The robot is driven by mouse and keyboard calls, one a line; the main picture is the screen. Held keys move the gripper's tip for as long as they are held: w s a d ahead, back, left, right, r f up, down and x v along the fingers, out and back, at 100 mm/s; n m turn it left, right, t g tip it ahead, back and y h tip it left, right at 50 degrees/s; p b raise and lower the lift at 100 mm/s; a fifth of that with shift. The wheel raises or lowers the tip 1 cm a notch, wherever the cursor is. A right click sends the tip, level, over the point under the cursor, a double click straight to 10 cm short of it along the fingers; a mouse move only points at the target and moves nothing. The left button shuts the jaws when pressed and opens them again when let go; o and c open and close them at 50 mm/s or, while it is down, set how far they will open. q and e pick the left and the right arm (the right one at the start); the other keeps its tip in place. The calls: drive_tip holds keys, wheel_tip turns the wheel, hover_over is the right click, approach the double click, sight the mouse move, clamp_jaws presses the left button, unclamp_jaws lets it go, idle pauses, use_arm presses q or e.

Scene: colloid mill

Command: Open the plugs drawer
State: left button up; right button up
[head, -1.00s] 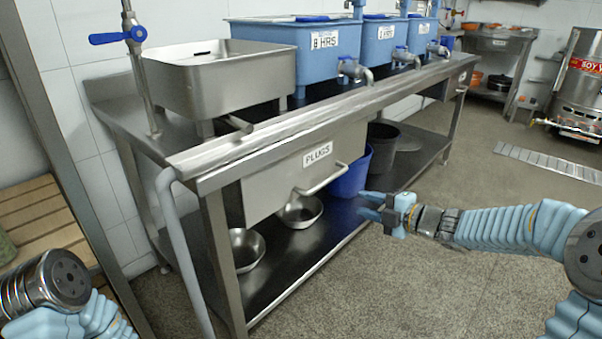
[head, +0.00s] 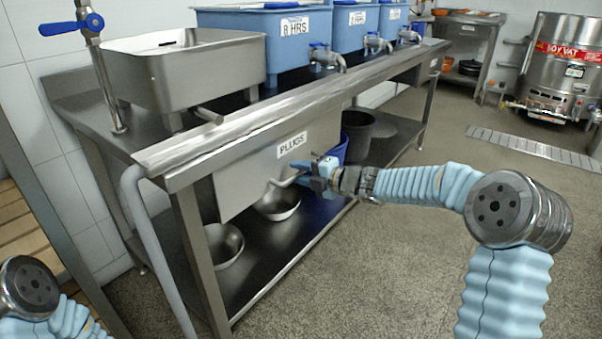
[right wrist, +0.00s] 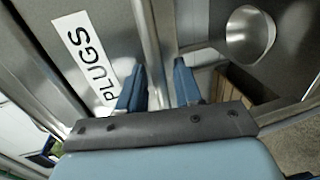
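The plugs drawer (head: 262,165) is a steel front under the bench with a PLUGS label (head: 292,144). The drawer looks shut. Its bar handle (head: 285,181) is at the lower right of the front, partly hidden by my right gripper (head: 308,175). In the right wrist view the blue fingers of the right gripper (right wrist: 158,88) are apart, with a metal bar running between them. The label (right wrist: 85,58) shows to their left. I cannot tell whether the fingers touch the handle. My left gripper is out of view; only a left arm link shows.
A steel basin (head: 185,72) and blue tubs (head: 290,40) stand on the bench (head: 225,135). Metal bowls (head: 278,203) and a black bucket (head: 357,133) are on the lower shelf. The floor (head: 370,270) in front is clear. A soy vat (head: 560,70) stands at the far right.

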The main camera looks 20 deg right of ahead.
clamp_jaws()
idle(0.4)
